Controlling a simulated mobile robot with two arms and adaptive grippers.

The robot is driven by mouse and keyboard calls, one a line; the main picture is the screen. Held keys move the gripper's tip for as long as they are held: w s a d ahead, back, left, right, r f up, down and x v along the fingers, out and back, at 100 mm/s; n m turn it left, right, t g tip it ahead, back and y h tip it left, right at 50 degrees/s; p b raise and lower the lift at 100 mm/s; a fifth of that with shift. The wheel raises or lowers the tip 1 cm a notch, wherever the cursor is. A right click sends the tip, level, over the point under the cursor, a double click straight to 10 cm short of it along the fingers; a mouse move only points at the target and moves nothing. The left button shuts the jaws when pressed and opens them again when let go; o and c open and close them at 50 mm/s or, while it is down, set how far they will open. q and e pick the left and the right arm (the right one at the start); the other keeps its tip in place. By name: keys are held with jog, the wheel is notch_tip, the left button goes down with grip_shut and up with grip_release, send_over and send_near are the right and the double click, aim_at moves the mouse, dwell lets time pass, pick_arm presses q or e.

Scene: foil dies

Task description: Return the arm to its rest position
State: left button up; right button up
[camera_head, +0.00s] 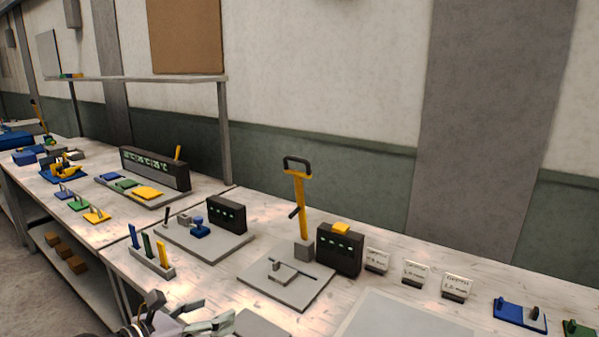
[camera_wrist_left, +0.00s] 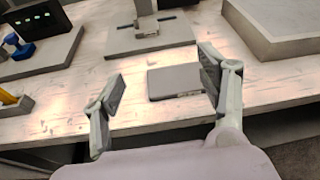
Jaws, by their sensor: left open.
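My left gripper (camera_head: 197,315) is at the bottom of the head view, over the front edge of the workbench. In the left wrist view its two fingers (camera_wrist_left: 160,88) are spread wide with nothing between them. A flat grey plate (camera_wrist_left: 175,81) lies on the bench beyond the fingertips, and it also shows in the head view (camera_head: 262,326). The left arm is mostly hidden below the frame. My right gripper is in neither view.
A press with a yellow lever (camera_head: 301,205) stands on a grey base (camera_head: 285,290). A rack of coloured bars (camera_head: 152,260), a dark indicator box (camera_head: 338,250), several small labelled cards (camera_head: 414,272) and a blue plate (camera_head: 520,312) are on the workbench (camera_head: 205,290).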

pick_arm(q)
jog(key=s+d+r+n+t+h, duration=0.35)
jog(key=r+n+t, duration=0.25)
jog(key=r+n, duration=0.35)
jog(key=a+n+t+y, duration=0.55)
jog(key=n+y, duration=0.35)
jog(key=n, duration=0.4)
jog(key=s+a+f+n+g+y, duration=0.3)
jog(key=a+f+n+g+y, duration=0.1)
jog(key=f+n, duration=0.3)
jog(key=s+a+f+n+g+y, duration=0.3)
jog(key=a+f+n+g+y, duration=0.15)
jog(key=f+n, duration=0.2)
jog(key=s+d+f+n+g+h, duration=0.2)
jog(key=s+d+f+g+h, duration=0.15)
jog(key=s+f+g, duration=0.45)
jog(key=s+d+f+n+g+h, duration=0.25)
jog(key=s+d+f, duration=0.25)
jog(key=s+f, duration=0.55)
notch_tip(320, 180, down, 25)
jog(key=s+g, duration=0.2)
jog(key=s, duration=0.1)
jog(key=s+a+f+g+y, duration=0.1)
jog(key=s+a+f, duration=0.2)
jog(key=s+f, duration=1.3)
jog(key=shift+s, duration=0.2)
